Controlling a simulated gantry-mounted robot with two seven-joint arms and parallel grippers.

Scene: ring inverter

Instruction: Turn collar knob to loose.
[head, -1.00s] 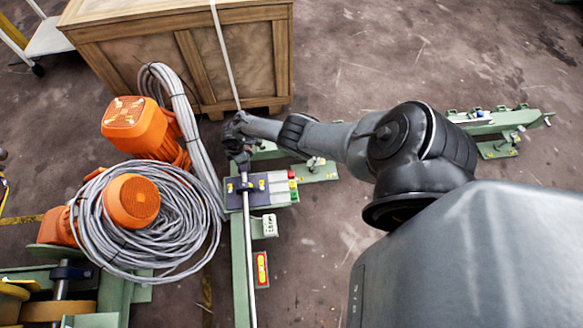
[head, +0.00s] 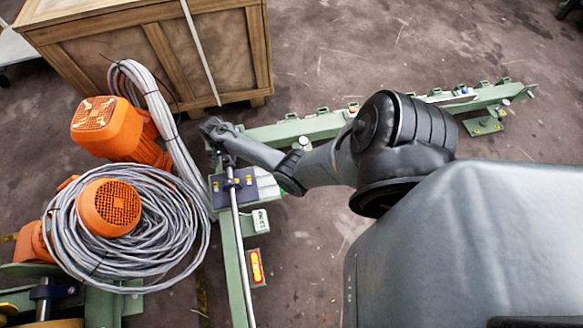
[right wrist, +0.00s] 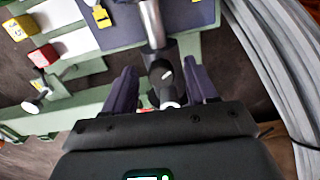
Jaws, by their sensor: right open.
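The collar knob (right wrist: 160,72) is a dark round piece with a small white mark in the right wrist view, at the end of a silver rod (right wrist: 150,22). My right gripper (right wrist: 163,88) is open, with one purple-grey finger on each side of the knob. Gaps show between fingers and knob; I cannot tell whether either touches. In the head view my right gripper (head: 226,158) is at the upper end of the rod (head: 238,235), and the knob is hard to make out there. My left gripper is not in view.
A dark blue plate (head: 262,186) on a green frame (head: 235,270) lies under the rod. Coiled grey cable (head: 165,225) and orange motors (head: 120,125) stand close on the left. A wooden crate (head: 150,55) is behind. Red and yellow blocks (right wrist: 43,56) sit beside the plate.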

